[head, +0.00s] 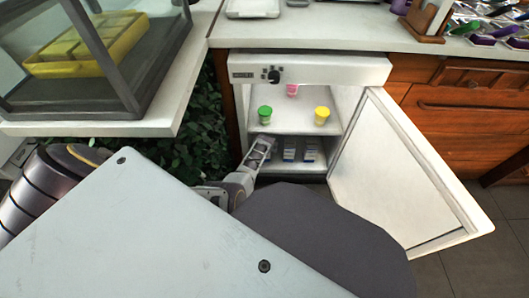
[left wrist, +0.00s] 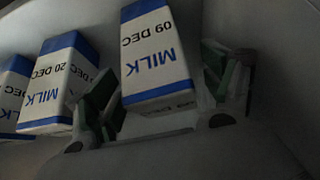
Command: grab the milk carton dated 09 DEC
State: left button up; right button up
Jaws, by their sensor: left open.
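The milk carton dated 09 DEC (left wrist: 152,62), white with blue bands, appears upside down in the left wrist view. It stands between the two spread fingers of my open left gripper (left wrist: 160,98); I cannot tell whether either finger touches it. Two other milk cartons are to its left there: one dated 20 DEC (left wrist: 52,85) and one at the left edge (left wrist: 12,90), also reading DEC. In the head view my left gripper (head: 257,156) reaches into the lower shelf of the open fridge (head: 310,70), by the row of small cartons (head: 289,152). My right gripper is out of view.
The fridge door (head: 395,170) stands open to the right. The shelf above (head: 290,121) holds a green-lidded cup (head: 265,113), a yellow-lidded cup (head: 321,115) and a pink item (head: 292,89). The shelf edge lies close above my gripper. A glass case (head: 100,60) stands at left.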

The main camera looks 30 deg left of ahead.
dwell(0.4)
pick_arm(q)
jog(key=c, duration=1.6)
jog(key=shift+r+p, duration=0.3)
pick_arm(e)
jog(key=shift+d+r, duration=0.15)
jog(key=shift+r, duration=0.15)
pick_arm(q)
jog(key=shift+r+p, duration=0.3)
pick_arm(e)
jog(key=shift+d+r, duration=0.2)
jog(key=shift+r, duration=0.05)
pick_arm(q)
jog(key=shift+r+p, duration=0.25)
jog(key=shift+p, duration=0.15)
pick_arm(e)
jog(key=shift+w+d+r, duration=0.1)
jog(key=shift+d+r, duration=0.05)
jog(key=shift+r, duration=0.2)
